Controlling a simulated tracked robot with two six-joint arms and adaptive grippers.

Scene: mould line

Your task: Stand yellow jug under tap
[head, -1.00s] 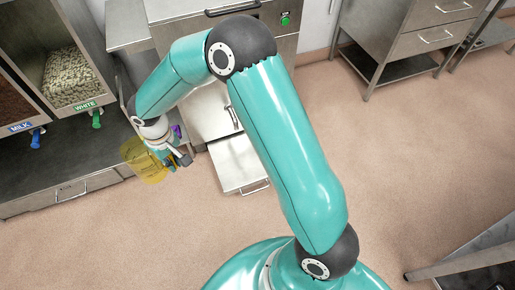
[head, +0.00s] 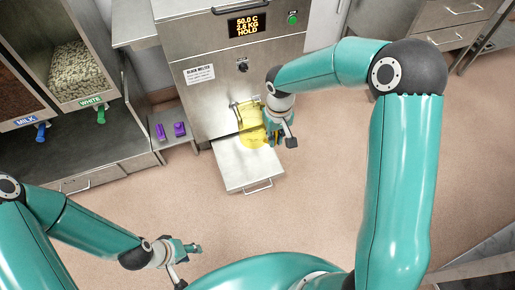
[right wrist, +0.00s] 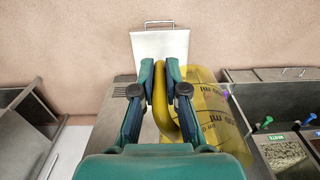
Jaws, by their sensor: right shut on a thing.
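The yellow see-through jug (head: 251,125) is in front of the block melter (head: 215,90), over the back of its pulled-out shelf (head: 240,172). My right gripper (head: 274,132) is shut on its handle (right wrist: 160,100); in the right wrist view the jug's marked body (right wrist: 208,112) lies right of the fingers (right wrist: 159,85). A small metal part (head: 233,112), perhaps the tap or its lever, shows at the jug's left. I cannot tell whether the jug touches the shelf or is under the spout. My left gripper (head: 190,250) is low at left, away from everything; its jaw opening is unclear.
The melter display (head: 249,26) reads 50.0 C, 2.8 KG, HOLD. Two purple pieces (head: 170,131) lie on a side ledge left of the melter. Bins with a blue tap (head: 41,132) and a green tap (head: 101,115) stand at left. The floor in front is clear.

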